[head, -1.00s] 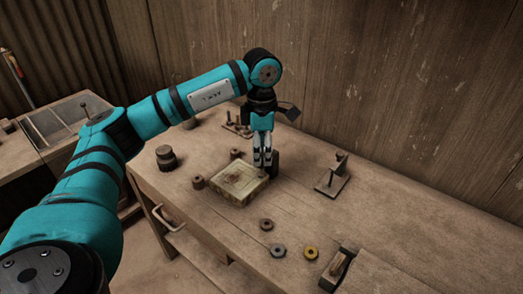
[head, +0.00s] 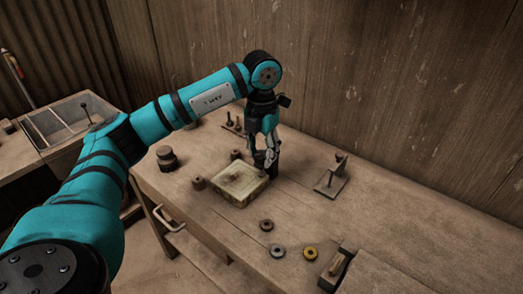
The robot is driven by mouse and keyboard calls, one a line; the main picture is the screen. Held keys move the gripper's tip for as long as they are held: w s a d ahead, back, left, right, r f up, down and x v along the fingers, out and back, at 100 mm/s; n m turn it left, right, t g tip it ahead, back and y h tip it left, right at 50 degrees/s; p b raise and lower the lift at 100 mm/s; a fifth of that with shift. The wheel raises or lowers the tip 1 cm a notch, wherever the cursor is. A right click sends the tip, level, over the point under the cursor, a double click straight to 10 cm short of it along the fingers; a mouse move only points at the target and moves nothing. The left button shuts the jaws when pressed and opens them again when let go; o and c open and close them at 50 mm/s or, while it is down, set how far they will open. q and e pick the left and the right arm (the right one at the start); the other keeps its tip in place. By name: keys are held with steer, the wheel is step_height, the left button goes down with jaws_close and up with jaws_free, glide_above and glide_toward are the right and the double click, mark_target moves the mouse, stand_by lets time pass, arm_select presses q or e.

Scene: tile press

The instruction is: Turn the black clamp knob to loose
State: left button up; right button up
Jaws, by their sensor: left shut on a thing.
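A dark upright piece (head: 274,171) shows just right of the fingertips, beside the block. I cannot tell which way the knob is turned. My right gripper is not in view.
A dark jar (head: 166,158) stands left, a metal stand (head: 332,178) right, and a wooden-handled tool (head: 336,264) at the front. The bench (head: 400,225) is clear at right.

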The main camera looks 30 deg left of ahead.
mark_target(261, 154)
arm_select(q)
steer(key=n, duration=0.3)
steer(key=shift+r+n, duration=0.15)
steer(key=shift+n, duration=0.25)
steer(key=shift+n+p, duration=0.45)
steer(key=shift+n, duration=1.55)
steer(key=shift+w, duration=0.1)
steer(key=o, duration=1.1)
steer(key=shift+o, duration=0.3)
step_height(261, 154, up, 12)
